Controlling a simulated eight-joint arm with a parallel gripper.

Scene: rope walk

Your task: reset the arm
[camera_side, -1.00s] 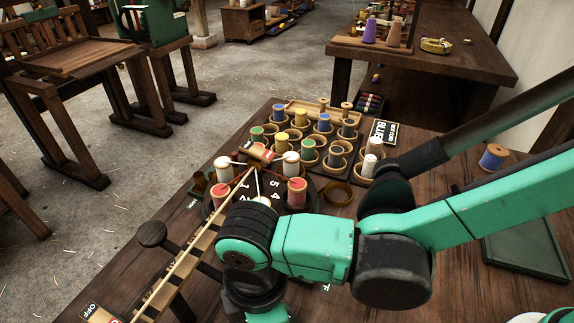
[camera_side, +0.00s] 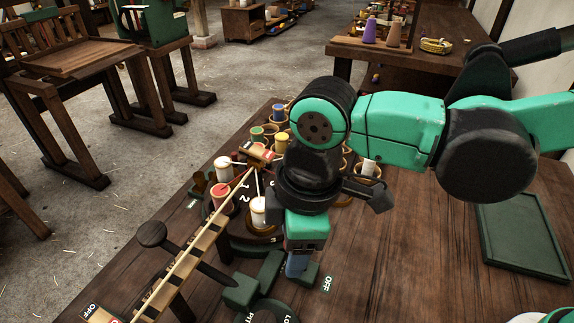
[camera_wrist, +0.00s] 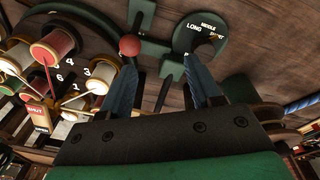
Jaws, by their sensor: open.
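My gripper (camera_side: 297,264) points down over the table, right of the round spool plate, in the side view. In the wrist view its two blue fingers (camera_wrist: 160,72) stand apart with nothing between them, so it is open and empty. Past the fingertips lies a round dark dial (camera_wrist: 203,38) marked LONG and MIDDLE. A red ball knob (camera_wrist: 129,45) on a green piece lies near the left finger. Whether the fingers touch anything is unclear.
A white spool (camera_side: 258,210) and red spool (camera_side: 222,194) stand on the numbered plate. A striped rail (camera_side: 190,257) runs to the lower left. A green tray (camera_side: 524,236) lies at right. My arm hides several spools behind it. Bare table lies right of the gripper.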

